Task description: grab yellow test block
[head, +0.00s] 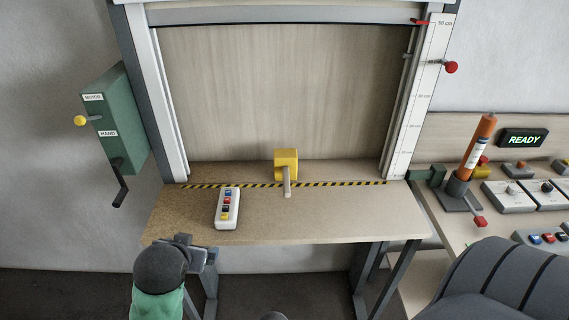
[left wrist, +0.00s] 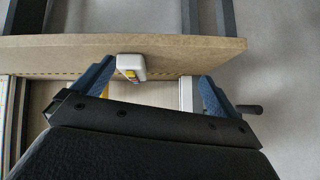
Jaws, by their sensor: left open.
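The yellow test block (head: 286,161) sits near the middle of the wooden table, at the yellow-black striped line. A light beige handle-like bar sticks out from it toward the front. My left gripper (head: 192,243) is at the table's front left edge, well to the left of the block and apart from it. In the left wrist view my left gripper (left wrist: 152,88) has its two blue fingers spread wide, with nothing held between them. My right gripper is not in view.
A white remote (head: 227,208) with coloured buttons lies on the table (head: 340,215) between my left gripper and the block; it also shows in the left wrist view (left wrist: 131,67). A shutter frame rises behind. A green motor box (head: 115,125) hangs left. An orange tube (head: 479,143) stands right.

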